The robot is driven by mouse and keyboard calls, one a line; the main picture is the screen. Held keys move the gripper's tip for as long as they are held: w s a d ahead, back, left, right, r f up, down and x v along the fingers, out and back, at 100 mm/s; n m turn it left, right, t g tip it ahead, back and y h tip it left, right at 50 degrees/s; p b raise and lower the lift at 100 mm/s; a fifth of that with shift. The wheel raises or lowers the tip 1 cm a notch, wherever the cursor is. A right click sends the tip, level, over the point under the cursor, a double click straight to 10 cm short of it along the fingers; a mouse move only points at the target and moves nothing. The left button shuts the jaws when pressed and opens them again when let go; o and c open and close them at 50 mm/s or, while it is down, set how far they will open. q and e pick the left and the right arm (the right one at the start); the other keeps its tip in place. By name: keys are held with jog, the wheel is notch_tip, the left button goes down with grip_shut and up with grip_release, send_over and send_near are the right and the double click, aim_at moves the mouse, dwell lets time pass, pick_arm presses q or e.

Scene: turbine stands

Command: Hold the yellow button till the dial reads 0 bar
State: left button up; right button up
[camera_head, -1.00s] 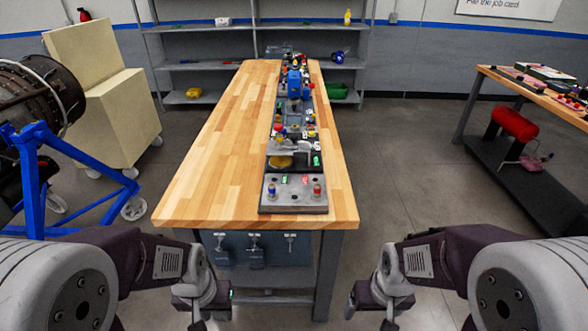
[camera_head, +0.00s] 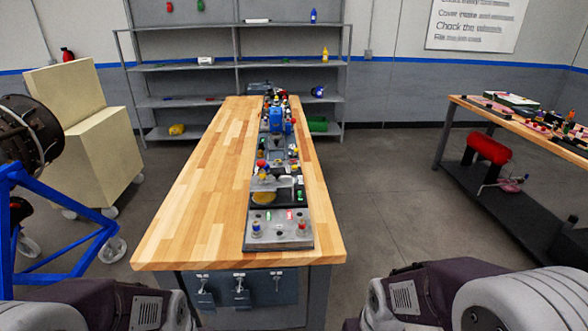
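A row of small panels runs along the right side of the wooden workbench (camera_head: 195,190). The nearest panel (camera_head: 278,238) is grey, with small green and red lit displays and two knobs. Just behind it, on a dark panel, is a round yellow piece (camera_head: 264,198), partly under a grey plate; I cannot tell whether it is the yellow button. More small coloured parts stand farther back. No dial can be read at this size. My arms show only at the bottom left and bottom right, short of the bench. Both grippers are below the picture.
A grey shelf rack (camera_head: 237,68) stands behind the bench. A cream block-shaped cabinet (camera_head: 95,145) and a blue stand (camera_head: 60,215) are at the left. A second table (camera_head: 520,125) with a red cylinder (camera_head: 487,148) under it is at the right. Floor beside the bench is clear.

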grip_shut()
dwell(0.3)
dwell(1.6)
